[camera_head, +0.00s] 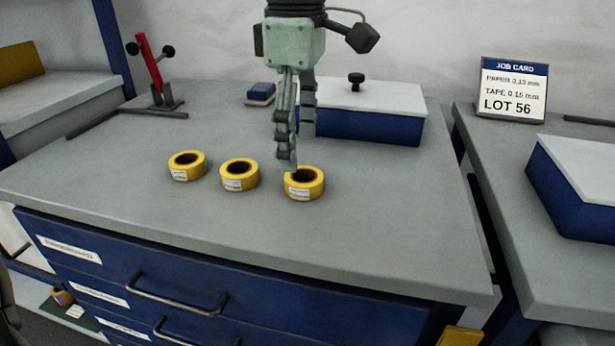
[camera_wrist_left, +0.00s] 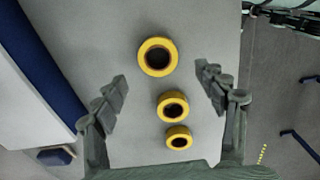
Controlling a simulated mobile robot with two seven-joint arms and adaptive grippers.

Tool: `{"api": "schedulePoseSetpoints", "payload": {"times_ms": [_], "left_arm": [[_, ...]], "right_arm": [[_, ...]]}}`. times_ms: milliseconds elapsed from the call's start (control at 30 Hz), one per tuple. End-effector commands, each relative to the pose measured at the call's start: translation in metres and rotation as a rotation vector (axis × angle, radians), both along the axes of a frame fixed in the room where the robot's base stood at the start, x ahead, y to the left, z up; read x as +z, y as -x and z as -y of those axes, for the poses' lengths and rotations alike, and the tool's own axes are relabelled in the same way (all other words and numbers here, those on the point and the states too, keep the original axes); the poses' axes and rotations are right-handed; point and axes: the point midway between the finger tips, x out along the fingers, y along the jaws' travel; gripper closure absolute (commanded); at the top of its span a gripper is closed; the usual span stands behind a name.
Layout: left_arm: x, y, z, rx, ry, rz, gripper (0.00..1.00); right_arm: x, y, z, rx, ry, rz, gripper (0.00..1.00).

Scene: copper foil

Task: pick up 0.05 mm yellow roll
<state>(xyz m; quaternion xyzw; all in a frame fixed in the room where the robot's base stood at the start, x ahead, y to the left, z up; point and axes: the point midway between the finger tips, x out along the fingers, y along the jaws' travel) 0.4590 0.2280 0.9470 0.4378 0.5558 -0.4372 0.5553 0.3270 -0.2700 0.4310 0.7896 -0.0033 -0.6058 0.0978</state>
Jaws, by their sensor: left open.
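Three yellow tape rolls with dark cores and white labels lie flat in a row on the grey bench top: a left roll (camera_head: 187,175), a middle roll (camera_head: 239,185) and a right roll (camera_head: 315,188). The label print is too small to read. My left gripper (camera_head: 297,148) points down, open and empty, over the right roll; one finger overlaps its back rim in the head view. In the left wrist view the right roll (camera_wrist_left: 142,60) shows largest, ahead of and between the spread fingertips (camera_wrist_left: 162,75). The other two rolls (camera_wrist_left: 164,113) (camera_wrist_left: 171,142) show below it. My right gripper is not in view.
A blue box with a white lid (camera_head: 365,128) stands behind the gripper, with a small blue block (camera_head: 261,93) to its left. A red-handled tool (camera_head: 148,62) stands at the back left. A job card (camera_head: 512,90) stands on the right bench. The bench front is clear.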

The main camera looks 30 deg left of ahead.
Motion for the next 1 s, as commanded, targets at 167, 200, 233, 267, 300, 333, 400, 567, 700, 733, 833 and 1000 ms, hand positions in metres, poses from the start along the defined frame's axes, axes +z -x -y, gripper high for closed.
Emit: {"api": "schedulePoseSetpoints", "payload": {"times_ms": [167,200,233,267,300,333,400,567,700,733,833,1000], "left_arm": [[-0.024,-0.001,0.005,-0.001,0.0,-0.004,0.28],[-0.031,-0.001,0.007,-0.002,-0.001,-0.004,0.28],[-0.035,-0.001,0.007,-0.001,0.0,-0.004,0.28],[-0.04,-0.001,0.007,0.001,0.001,-0.004,0.28],[-0.044,-0.001,0.007,0.001,0.0,-0.002,0.28],[-0.047,-0.001,0.007,0.001,0.001,-0.001,0.28],[-0.051,-0.001,0.007,0.0,0.001,-0.001,0.28],[-0.053,-0.001,0.007,0.0,0.002,0.0,0.28],[-0.053,-0.001,0.007,0.0,0.002,0.0,0.36],[-0.052,-0.001,0.007,0.001,0.002,0.0,0.39],[-0.052,-0.001,0.007,0.0,0.002,0.001,0.52],[-0.052,-0.001,0.007,0.001,0.002,0.001,0.73]], "right_arm": [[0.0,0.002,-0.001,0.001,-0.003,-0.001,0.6],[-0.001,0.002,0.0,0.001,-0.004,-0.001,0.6],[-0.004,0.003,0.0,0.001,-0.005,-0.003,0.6],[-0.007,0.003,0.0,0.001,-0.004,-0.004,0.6],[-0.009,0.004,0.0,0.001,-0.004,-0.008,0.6],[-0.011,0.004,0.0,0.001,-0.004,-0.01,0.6],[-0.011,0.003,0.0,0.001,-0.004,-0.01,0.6],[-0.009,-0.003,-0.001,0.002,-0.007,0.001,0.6],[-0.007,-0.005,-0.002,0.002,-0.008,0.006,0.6],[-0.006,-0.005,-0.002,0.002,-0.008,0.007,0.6],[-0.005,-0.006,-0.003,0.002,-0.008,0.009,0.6],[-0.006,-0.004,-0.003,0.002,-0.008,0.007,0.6]]}}
